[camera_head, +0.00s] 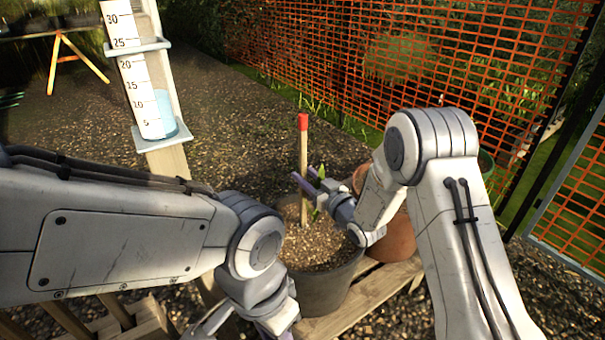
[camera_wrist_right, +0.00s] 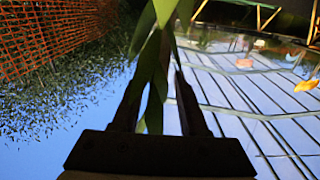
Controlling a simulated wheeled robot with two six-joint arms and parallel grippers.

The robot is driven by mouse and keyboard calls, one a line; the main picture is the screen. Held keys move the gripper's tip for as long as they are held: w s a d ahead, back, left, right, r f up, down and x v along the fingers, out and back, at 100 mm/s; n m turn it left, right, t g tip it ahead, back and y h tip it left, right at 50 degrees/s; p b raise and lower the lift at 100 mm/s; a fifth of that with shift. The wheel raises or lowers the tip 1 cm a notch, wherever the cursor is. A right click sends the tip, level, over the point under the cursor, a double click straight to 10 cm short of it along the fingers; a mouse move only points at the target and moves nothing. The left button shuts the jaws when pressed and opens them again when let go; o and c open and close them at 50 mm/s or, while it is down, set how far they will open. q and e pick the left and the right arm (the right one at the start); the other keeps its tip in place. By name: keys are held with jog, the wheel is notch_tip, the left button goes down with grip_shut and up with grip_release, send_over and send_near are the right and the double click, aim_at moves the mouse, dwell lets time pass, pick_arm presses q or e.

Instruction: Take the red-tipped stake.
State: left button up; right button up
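The red-tipped stake (camera_head: 303,148) is a thin wooden stick with a red top. It stands upright in the soil of a dark pot (camera_head: 325,291). My right gripper (camera_head: 306,178) is at the stake's middle, below the red tip. Its purple-tipped fingers are apart, beside or around the stake; I cannot tell which. In the right wrist view the fingers (camera_wrist_right: 158,95) are apart with green leaves (camera_wrist_right: 150,70) between and beyond them; the stake is not clear there. My left gripper (camera_head: 245,325) is low at the bottom edge, partly cut off, away from the stake.
A terracotta pot (camera_head: 398,240) stands right behind the dark pot, partly hidden by my right arm. The pots stand on wooden slats (camera_head: 340,322). A rain gauge on a post (camera_head: 150,100) rises at the left. Orange mesh fencing (camera_head: 450,50) runs behind and right.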

aim_at(305, 136)
grip_shut()
jog(key=shift+r, duration=0.15)
jog(key=shift+r+p, duration=4.2)
jog(key=shift+r, duration=1.45)
